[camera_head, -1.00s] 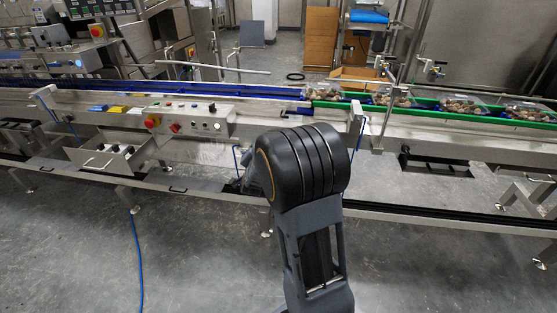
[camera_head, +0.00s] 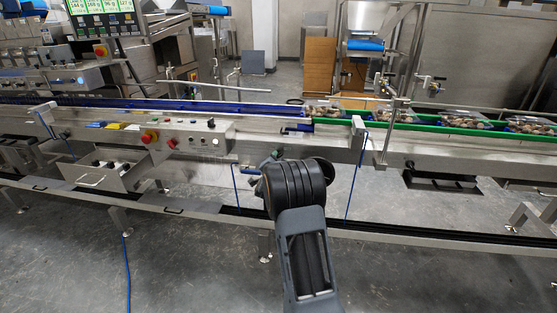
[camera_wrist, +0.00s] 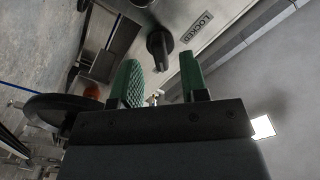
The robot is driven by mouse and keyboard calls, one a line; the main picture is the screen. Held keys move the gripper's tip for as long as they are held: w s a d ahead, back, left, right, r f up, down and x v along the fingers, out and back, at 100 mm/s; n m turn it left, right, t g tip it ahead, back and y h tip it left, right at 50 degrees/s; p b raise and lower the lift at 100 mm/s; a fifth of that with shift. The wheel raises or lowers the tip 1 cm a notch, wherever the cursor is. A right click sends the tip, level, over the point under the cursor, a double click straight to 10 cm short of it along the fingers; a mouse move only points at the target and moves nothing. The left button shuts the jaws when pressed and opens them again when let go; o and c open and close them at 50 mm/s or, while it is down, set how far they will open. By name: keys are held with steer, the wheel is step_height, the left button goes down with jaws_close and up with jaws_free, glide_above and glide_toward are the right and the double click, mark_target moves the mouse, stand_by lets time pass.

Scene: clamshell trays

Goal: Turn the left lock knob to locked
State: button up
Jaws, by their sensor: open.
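In the wrist view a black lock knob (camera_wrist: 158,42) sticks out from a pale metal panel, with a LOCKED label (camera_wrist: 197,27) to its right. My gripper (camera_wrist: 159,66) is open, its two green fingers spread apart. The knob's near end shows in the gap between the fingertips. I cannot tell whether they are level with it or still short of it, and no contact shows. The knob's turn setting is not clear. In the head view my arm hides most of the gripper, and I cannot pick out this knob there.
A conveyor line crosses the head view, with a control panel (camera_head: 181,139) of buttons and a red emergency button (camera_head: 149,137). Clamshell trays (camera_head: 465,119) of food stand on a green-edged conveyor at right. An open metal drawer (camera_head: 99,174) juts out below. Grey floor lies in front.

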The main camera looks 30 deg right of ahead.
steer(key=shift+x, duration=1.25)
steer(key=shift+c, duration=0.2)
jaws_close()
